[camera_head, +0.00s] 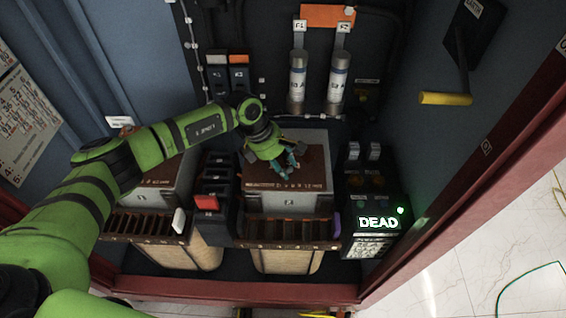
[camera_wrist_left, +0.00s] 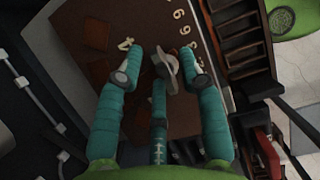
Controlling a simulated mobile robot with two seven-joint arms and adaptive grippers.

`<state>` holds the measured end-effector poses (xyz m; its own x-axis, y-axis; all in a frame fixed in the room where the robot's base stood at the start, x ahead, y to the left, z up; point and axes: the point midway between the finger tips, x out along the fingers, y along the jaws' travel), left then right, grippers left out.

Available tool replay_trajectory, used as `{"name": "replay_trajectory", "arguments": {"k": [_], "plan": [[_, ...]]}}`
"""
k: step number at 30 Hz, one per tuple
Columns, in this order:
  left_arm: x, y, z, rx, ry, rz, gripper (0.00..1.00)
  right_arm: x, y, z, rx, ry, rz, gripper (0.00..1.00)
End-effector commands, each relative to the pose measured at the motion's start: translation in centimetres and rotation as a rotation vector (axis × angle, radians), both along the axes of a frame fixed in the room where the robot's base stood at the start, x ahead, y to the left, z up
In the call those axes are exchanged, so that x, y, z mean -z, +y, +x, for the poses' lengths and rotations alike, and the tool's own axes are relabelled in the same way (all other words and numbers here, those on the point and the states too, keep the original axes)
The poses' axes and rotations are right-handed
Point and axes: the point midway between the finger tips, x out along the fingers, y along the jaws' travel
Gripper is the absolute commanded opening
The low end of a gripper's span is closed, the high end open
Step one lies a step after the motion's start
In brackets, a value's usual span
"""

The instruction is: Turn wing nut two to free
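A grey metal wing nut (camera_wrist_left: 168,72) shows in the left wrist view above a brown panel with pale numbers (camera_wrist_left: 120,15). My left gripper (camera_wrist_left: 161,65) has teal fingers spread around the nut, with a visible gap to the left finger. Contact with the right and middle fingers cannot be told. In the head view my left gripper (camera_head: 288,161) points down over the brown top of the grey box marked 2 (camera_head: 287,202); the nut is hidden there. My right gripper is not in view.
A second grey box (camera_head: 155,197) stands to the left, with dark switches and a red block (camera_head: 206,202) between. Two silver cylinders (camera_head: 298,80) rise behind. A panel lit DEAD (camera_head: 377,223) and a yellow handle (camera_head: 445,98) are on the right.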

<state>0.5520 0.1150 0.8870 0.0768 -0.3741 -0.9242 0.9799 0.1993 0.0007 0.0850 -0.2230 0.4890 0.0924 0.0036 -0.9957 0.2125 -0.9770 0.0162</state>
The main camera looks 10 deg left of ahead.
Motion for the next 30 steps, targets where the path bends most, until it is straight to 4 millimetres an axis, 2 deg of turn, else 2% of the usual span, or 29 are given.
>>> {"name": "replay_trajectory", "arguments": {"k": [2,5,6,19,30], "plan": [[0.0,0.0,0.0,0.000,0.000,0.000,0.39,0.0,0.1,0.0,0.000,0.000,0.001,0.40],[0.0,0.0,0.0,0.000,0.001,0.000,0.03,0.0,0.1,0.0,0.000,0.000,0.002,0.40],[0.0,0.0,0.0,0.000,0.001,-0.001,0.00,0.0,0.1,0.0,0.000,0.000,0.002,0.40],[-0.1,-0.1,-0.1,-0.056,0.001,-0.002,0.00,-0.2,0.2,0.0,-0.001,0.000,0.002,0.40],[-0.2,-0.1,-0.3,-0.332,0.000,-0.004,0.00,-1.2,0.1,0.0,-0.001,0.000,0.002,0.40]]}}
